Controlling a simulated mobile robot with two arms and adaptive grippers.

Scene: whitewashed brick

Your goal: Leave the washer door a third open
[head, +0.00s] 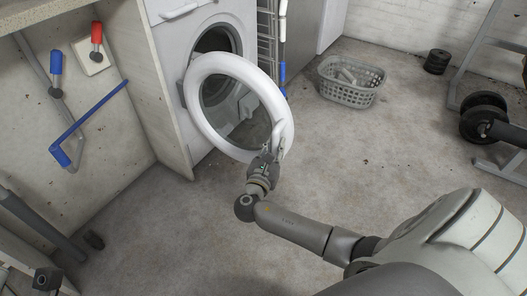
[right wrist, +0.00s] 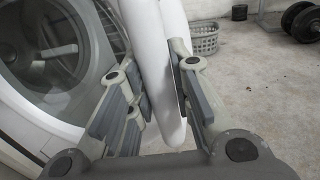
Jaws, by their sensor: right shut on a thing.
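The washer (head: 166,35) is white and stands in the upper left of the head view. Its round door (head: 204,69) has a white ring and a glass middle, and it stands swung out, well away from the drum opening. My right gripper (head: 275,146) is at the door's lower right rim. In the right wrist view its fingers (right wrist: 163,105) lie on both sides of the white rim (right wrist: 152,60), shut on it. The washer front and drum opening (right wrist: 62,38) show at the left there. My left gripper is not in view.
A grey laundry basket (head: 350,82) stands on the floor at the right of the washer. The middle floor is clear.

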